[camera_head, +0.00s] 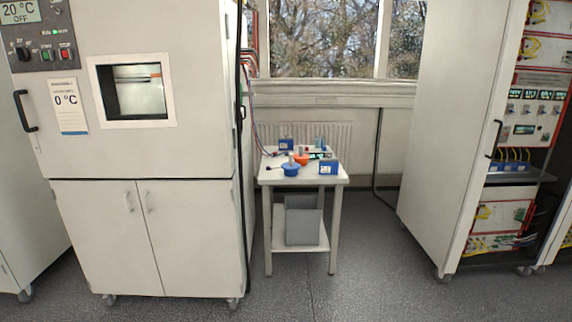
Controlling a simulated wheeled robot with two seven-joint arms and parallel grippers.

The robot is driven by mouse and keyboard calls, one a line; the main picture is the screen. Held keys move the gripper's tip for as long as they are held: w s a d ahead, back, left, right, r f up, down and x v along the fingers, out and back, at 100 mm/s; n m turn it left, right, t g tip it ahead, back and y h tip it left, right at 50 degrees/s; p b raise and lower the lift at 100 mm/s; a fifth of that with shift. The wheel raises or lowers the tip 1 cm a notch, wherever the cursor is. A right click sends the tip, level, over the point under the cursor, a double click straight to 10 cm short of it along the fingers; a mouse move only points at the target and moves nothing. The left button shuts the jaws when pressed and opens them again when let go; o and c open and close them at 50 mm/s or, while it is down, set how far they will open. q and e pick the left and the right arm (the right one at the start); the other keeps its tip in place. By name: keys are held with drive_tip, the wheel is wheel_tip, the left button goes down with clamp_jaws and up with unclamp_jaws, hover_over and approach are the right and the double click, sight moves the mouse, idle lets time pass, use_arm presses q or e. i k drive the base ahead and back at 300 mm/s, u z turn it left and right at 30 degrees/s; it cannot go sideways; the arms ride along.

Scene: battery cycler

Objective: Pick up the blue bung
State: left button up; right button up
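The blue bung (291,170) is a small round blue piece with a grey upright part on top. It sits at the front left of the small white table (306,180), some way off in the head view. An orange bung (301,159) of similar shape stands just behind it and to the right. Neither of my grippers shows in this view, so their state is hidden.
Blue boxes (328,167) and a small device with a lit display (318,156) share the table. A large white chamber (150,150) stands left. A tall open rack cabinet (455,130) stands right. The grey floor (340,295) in front is clear.

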sight(291, 168)
drive_tip(key=u, duration=0.25)
drive_tip(key=i, duration=2.3)
drive_tip(key=u, duration=0.25)
drive_tip(key=i, duration=0.75)
drive_tip(key=u, duration=0.1)
